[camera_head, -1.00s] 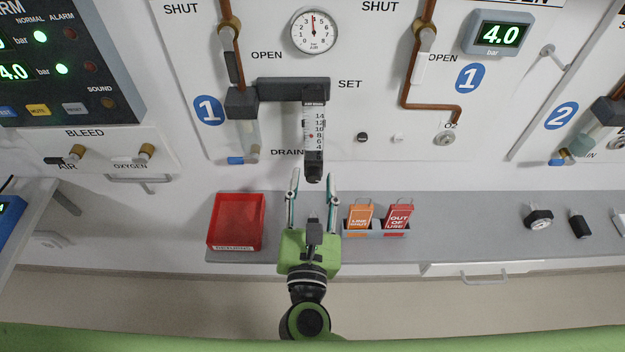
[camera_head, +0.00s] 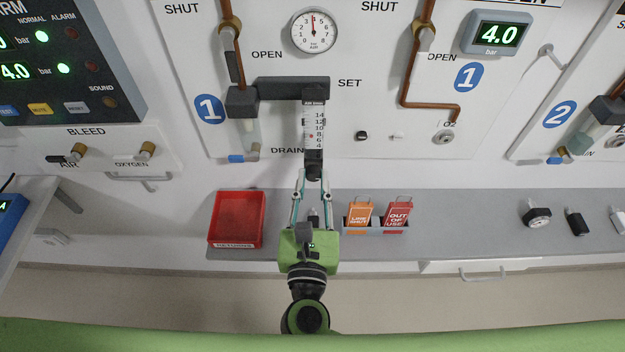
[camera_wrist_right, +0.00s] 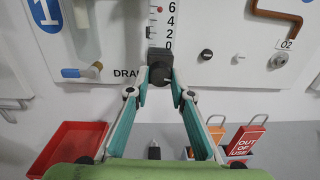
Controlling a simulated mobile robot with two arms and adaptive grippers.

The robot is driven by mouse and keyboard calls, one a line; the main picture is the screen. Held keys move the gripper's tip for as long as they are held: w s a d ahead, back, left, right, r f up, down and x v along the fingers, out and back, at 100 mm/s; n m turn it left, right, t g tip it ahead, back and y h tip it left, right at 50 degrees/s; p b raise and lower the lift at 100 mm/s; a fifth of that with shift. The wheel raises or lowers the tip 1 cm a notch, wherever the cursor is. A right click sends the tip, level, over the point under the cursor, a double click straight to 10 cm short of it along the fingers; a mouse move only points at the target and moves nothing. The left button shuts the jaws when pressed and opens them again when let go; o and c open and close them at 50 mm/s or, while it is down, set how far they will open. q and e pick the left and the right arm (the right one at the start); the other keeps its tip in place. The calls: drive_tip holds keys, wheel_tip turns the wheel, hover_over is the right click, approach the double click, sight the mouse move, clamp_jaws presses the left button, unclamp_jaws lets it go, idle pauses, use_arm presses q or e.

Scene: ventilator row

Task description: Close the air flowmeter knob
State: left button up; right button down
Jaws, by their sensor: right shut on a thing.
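The air flowmeter (camera_head: 314,128) is a clear tube with a black-and-white scale, hanging under a dark grey block on the wall panel. Its black knob (camera_head: 313,172) is at the bottom of the tube. In the right wrist view the knob (camera_wrist_right: 160,59) shows at the top middle, between my fingertips. My right gripper (camera_head: 313,178) reaches up from below, and its fingertips are closed in on the knob from both sides. It also shows in the right wrist view (camera_wrist_right: 160,76). My left gripper is not in view.
A red tray (camera_head: 236,220) lies on the grey shelf left of my gripper. A holder with an orange tag (camera_head: 358,215) and a red tag (camera_head: 397,216) stands to the right. A drain bowl (camera_head: 245,132) hangs left of the flowmeter.

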drive_tip(key=n+p, duration=0.2)
drive_tip(key=n, duration=0.2)
drive_tip(key=shift+n, duration=0.3)
drive_tip(key=n+p, duration=0.2)
drive_tip(key=n, duration=0.2)
drive_tip(key=shift+d+r+n, duration=0.1)
drive_tip(key=shift+n, duration=0.2)
drive_tip(key=n+y+p, duration=0.1)
drive_tip(key=n+p, duration=0.2)
drive_tip(key=n, duration=0.2)
drive_tip(key=shift+n+p, duration=0.3)
drive_tip(key=shift+d+n+p, duration=0.1)
drive_tip(key=shift+n+p, duration=0.95)
drive_tip(key=shift+n, duration=1.35)
drive_tip(key=c, duration=1.8)
unclamp_jaws()
drive_tip(key=shift+t, duration=0.3)
drive_tip(key=s, duration=1.2)
drive_tip(key=shift+f, duration=0.3)
